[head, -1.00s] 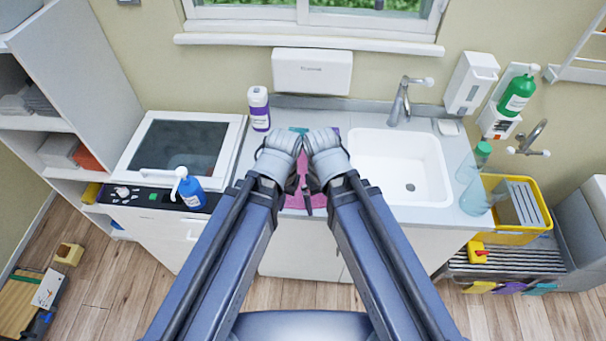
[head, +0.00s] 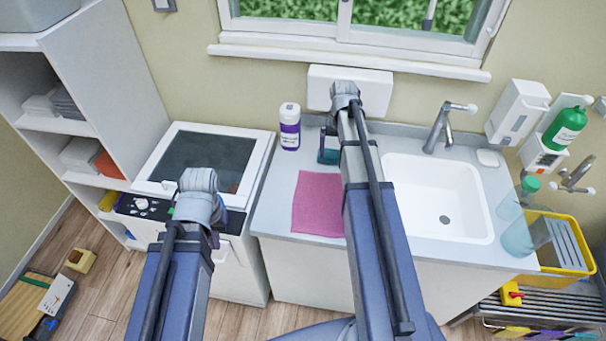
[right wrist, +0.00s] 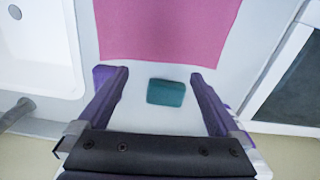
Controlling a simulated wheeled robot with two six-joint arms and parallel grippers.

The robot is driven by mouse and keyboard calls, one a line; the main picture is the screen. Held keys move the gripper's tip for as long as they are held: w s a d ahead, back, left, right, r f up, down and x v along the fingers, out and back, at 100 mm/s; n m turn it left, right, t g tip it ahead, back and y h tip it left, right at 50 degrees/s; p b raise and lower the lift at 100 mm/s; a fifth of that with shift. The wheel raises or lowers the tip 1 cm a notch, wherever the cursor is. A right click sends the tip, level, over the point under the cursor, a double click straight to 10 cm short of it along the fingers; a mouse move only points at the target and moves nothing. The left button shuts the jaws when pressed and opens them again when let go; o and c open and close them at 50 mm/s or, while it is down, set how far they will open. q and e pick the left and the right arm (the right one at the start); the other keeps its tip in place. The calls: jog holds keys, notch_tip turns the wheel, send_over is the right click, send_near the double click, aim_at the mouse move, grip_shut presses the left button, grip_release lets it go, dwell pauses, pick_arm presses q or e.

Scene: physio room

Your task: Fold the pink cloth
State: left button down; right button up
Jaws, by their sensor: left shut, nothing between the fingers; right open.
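The pink cloth (head: 317,203) lies flat on the counter left of the sink in the head view, its right side partly hidden behind my right arm.
A white bottle with a purple label (head: 290,127) stands at the back of the counter. The sink (head: 440,200) and tap (head: 441,130) are to the right, with a clear bottle (head: 520,235) near the right edge. The counter left of the cloth is clear.

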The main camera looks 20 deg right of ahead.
aim_at(333, 176)
jog(key=f+b, duration=0.6)
jog(key=w+f+b, duration=0.1)
jog(key=f+b, duration=0.3)
jog(key=shift+d+f, duration=0.1)
pick_arm(q)
notch_tip(333, 176, down, 10)
jog(key=shift+a, duration=0.4)
pick_arm(e)
jog(key=shift+s, duration=0.1)
